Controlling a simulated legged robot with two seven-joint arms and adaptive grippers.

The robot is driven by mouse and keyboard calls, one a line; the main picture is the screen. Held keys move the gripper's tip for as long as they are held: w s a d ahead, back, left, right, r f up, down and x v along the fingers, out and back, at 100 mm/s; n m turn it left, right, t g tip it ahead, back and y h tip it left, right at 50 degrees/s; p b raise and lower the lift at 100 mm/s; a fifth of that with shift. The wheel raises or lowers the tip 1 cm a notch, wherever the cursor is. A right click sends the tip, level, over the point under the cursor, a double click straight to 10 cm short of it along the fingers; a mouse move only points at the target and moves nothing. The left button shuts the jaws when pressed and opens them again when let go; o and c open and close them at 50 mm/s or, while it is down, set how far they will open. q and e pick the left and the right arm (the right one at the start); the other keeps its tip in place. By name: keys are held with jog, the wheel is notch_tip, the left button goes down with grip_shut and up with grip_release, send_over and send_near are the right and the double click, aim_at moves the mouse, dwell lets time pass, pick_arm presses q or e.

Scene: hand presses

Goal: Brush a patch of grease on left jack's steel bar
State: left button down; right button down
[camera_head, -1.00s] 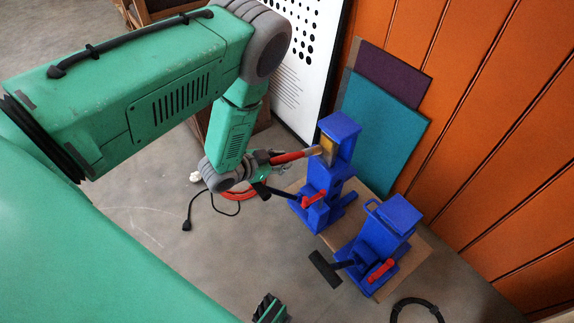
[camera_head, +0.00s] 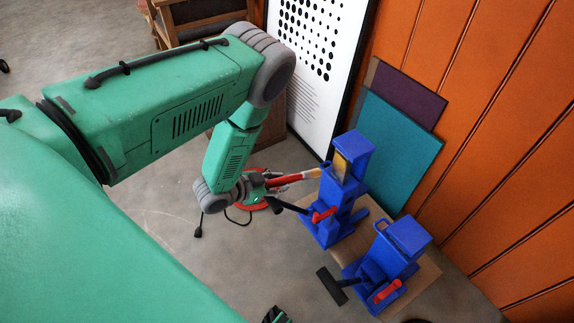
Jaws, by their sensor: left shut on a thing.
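The left jack (camera_head: 327,217) is a blue upright press on a board. Its bar under the blue head shows a yellowish patch (camera_head: 342,167), which looks like grease. My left gripper (camera_head: 262,185) is shut on a brush (camera_head: 287,180) with a red handle and pale bristles. The brush lies roughly level, its bristles pointing right toward the bar. The bristle tip appears just left of the patch, with a small gap in the picture; depth is hard to judge. A dark tip at the bottom edge seems to be my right gripper (camera_head: 275,315); its fingers are mostly cut off.
A second blue jack (camera_head: 388,255) with a red lever stands to the right on the same board (camera_head: 418,279). Teal and purple panels (camera_head: 398,147) lean on the orange wall (camera_head: 500,120).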

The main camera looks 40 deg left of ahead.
aim_at(302, 173)
pick_arm(q)
jog(key=shift+s+a, duration=0.1)
jog(key=shift+s, duration=0.2)
jog(key=shift+s+a+p, duration=0.3)
jog(key=shift+s+p, duration=0.1)
jog(key=shift+s, duration=0.3)
jog(key=shift+s+a+p, duration=0.3)
jog(key=shift+s+p, duration=0.05)
jog(key=shift+s, duration=0.3)
jog(key=shift+w+d, duration=0.1)
dwell(0.3)
jog(key=shift+w+d+b, duration=0.2)
jog(key=shift+w+d, duration=0.25)
jog(key=shift+w, duration=0.7)
jog(key=shift+w+d+b, duration=0.2)
jog(key=shift+w+d, duration=0.3)
jog(key=shift+w, duration=0.65)
jog(key=shift+w+d+b, duration=0.2)
jog(key=shift+w+d, duration=0.25)
jog(key=shift+w, duration=0.7)
jog(key=shift+w+d, duration=0.3)
jog(key=shift+w, duration=0.4)
